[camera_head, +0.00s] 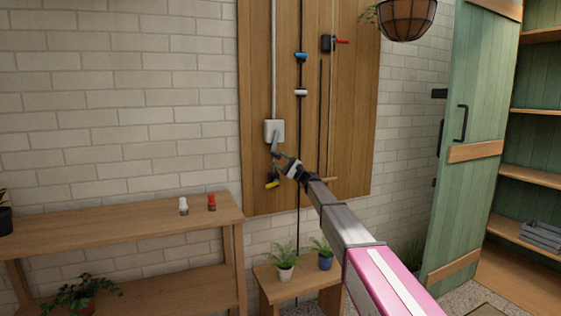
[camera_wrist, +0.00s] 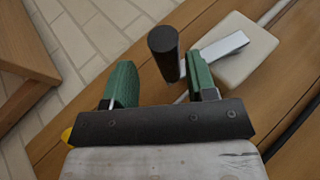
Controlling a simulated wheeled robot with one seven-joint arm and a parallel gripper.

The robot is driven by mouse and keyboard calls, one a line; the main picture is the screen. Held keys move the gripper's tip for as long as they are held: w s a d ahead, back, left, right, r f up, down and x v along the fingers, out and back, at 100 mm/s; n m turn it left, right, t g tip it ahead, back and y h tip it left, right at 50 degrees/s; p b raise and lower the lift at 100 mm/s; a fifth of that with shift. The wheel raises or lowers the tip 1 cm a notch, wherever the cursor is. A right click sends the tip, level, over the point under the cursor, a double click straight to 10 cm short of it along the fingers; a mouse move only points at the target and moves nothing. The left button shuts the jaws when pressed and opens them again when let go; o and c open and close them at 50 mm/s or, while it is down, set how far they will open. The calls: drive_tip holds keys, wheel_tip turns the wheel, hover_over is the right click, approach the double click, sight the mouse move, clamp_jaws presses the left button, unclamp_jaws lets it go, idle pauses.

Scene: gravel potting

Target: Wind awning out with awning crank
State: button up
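The awning crank is mounted on the wooden wall panel, with a white box (camera_head: 274,126) that also shows in the wrist view (camera_wrist: 236,50). Its flat silver arm (camera_wrist: 217,51) runs from the box to a black cylindrical handle (camera_wrist: 163,52). My gripper (camera_head: 279,160) is just below the box. In the wrist view, my gripper's green fingers (camera_wrist: 162,82) are apart. The black handle appears in the gap between them, nearer the right finger. I cannot tell whether either finger touches it. The awning itself is not in view.
A workbench (camera_head: 120,226) stands left. Potted plants (camera_head: 285,271) stand on a low stool below. A green door (camera_head: 478,120) is right.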

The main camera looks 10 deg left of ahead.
drive_tip(key=shift+w, duration=0.1)
drive_tip(key=v, duration=1)
drive_tip(key=shift+d+f, duration=0.2)
drive_tip(key=shift+d, duration=0.15)
drive_tip(key=shift+c, duration=0.4)
